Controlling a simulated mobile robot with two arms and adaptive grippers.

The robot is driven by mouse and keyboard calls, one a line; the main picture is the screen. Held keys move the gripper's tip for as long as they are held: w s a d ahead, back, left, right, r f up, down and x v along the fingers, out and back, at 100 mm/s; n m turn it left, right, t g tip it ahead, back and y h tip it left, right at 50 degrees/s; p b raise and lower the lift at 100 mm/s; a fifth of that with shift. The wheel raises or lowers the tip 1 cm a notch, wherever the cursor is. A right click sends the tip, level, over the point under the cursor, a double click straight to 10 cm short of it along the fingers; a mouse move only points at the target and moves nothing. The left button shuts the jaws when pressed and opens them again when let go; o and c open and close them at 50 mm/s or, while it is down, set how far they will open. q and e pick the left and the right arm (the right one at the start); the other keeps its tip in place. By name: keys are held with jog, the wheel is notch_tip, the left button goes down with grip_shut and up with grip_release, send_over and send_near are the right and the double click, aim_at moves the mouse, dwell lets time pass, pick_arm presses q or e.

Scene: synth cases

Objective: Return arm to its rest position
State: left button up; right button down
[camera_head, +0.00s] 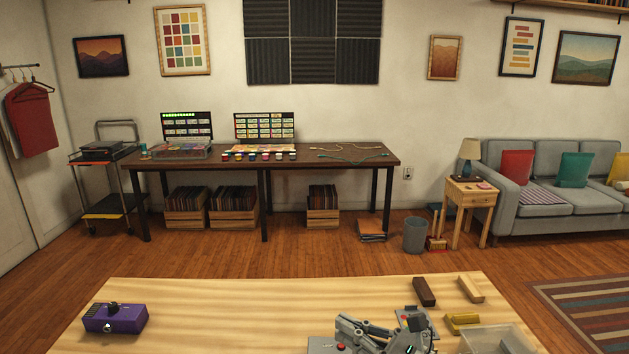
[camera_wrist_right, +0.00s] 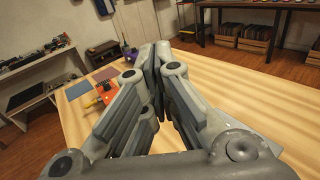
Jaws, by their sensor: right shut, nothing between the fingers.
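My right gripper (camera_head: 346,326) is at the bottom of the head view, over the near part of the wooden table (camera_head: 240,300). In the right wrist view its two grey fingers (camera_wrist_right: 155,58) meet at the tips. It is shut and empty. Part of it and the arm behind it are cut off by the lower edge of the head view. My left gripper is in neither view.
A purple box with a knob (camera_head: 115,318) stands at the table's left. A dark block (camera_head: 424,291), a pale block (camera_head: 470,289), a yellow block (camera_head: 462,321) and a clear bin (camera_head: 497,339) are at the right. The table's middle is clear. An orange item (camera_wrist_right: 106,92) shows in the wrist view.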

jog(key=d+r+m+t+h, duration=0.5)
jog(key=d+m+t+h, duration=0.4)
jog(key=m, duration=1.2)
jog(key=s+d+f+m+g+h, duration=0.3)
jog(key=s+d+f+m+h, duration=0.15)
jog(key=f+m, duration=0.3)
jog(key=s+d+f+m+g+h, duration=0.2)
jog(key=s+d+f+m+h, duration=0.15)
jog(key=d+f+m, duration=0.45)
jog(key=s+a+f+m+g+y, duration=0.1)
jog(key=s+a+f+m+g, duration=0.3)
jog(key=s+f+g, duration=0.45)
jog(key=s+a+f+m+g+y, duration=0.25)
jog(key=s+f+m, duration=0.2)
jog(key=s, duration=0.65)
notch_tip(320, 180, down, 25)
jog(key=s+g, duration=0.2)
jog(key=s+d+f, duration=0.2)
jog(key=s+f, duration=1.4)
jog(key=f, duration=0.1)
jog(key=shift+s+n+g+h, duration=0.35)
jog(key=shift+n+g+h, duration=0.05)
jog(key=shift+h, duration=0.05)
jog(key=shift+d, duration=0.1)
